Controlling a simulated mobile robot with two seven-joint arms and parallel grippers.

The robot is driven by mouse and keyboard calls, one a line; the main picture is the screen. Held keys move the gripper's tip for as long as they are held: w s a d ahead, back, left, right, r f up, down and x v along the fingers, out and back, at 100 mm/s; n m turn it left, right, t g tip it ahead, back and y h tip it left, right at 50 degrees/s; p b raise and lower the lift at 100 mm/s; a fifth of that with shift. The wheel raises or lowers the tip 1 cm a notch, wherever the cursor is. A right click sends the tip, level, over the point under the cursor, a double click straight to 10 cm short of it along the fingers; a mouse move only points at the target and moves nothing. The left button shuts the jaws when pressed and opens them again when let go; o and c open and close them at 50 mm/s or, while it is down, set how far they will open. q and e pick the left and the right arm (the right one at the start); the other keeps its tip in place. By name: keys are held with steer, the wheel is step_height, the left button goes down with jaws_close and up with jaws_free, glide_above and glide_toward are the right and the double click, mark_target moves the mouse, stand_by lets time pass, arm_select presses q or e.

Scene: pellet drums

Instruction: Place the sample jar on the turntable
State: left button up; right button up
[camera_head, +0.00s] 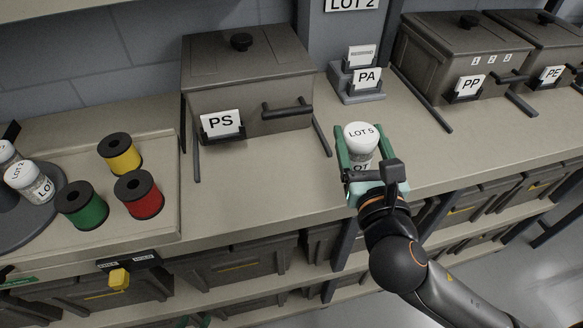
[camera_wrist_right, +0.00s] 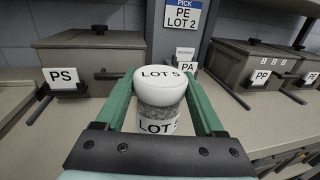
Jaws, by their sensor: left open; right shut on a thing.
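The sample jar (camera_head: 361,135), with a white lid marked LOT 5 and grey pellets inside, is upright between the green fingers of my right gripper (camera_head: 361,150). The gripper is shut on it, and the jar also shows in the right wrist view (camera_wrist_right: 160,92). It is over the front of the counter; I cannot tell whether its base touches. The turntable (camera_head: 27,228) is a dark grey disc at the far left, partly cut off, bearing white-lidded jars, one marked LOT 2 (camera_head: 30,182). Only green tips of my left gripper (camera_head: 194,320) show at the bottom edge.
Yellow (camera_head: 120,153), green (camera_head: 82,204) and red (camera_head: 139,194) spools stand right of the turntable. The PS bin (camera_head: 246,75) is behind; PP (camera_head: 463,58) and PE bins are right. A PA card holder (camera_head: 359,82) stands behind the jar. The counter before the PS bin is clear.

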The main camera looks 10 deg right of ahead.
steer(key=shift+a+r, duration=0.1)
steer(key=shift+r, duration=0.05)
steer(key=w+b, duration=0.1)
steer(key=b, duration=0.2)
steer(key=w+d+f+b, duration=0.1)
steer(key=b, duration=0.2)
steer(key=w+f+b, duration=0.1)
steer(key=w+b, duration=0.1)
steer(key=b, duration=0.1)
steer(key=shift+d+f, duration=0.2)
steer(key=shift+d, duration=0.2)
steer(key=w+d+f+b, duration=0.1)
steer(key=w+f, duration=0.2)
steer(key=w+d+f+b, duration=0.1)
steer(key=w+f, duration=0.1)
steer(key=f, duration=0.1)
steer(key=w+d+f+b, duration=0.1)
steer(key=w+f, duration=0.2)
steer(key=shift+w+d+f, duration=0.35)
steer(key=shift+d, duration=0.05)
steer(key=shift+f, duration=0.5)
steer(key=o, duration=1.5)
steer(key=shift+c, duration=0.2)
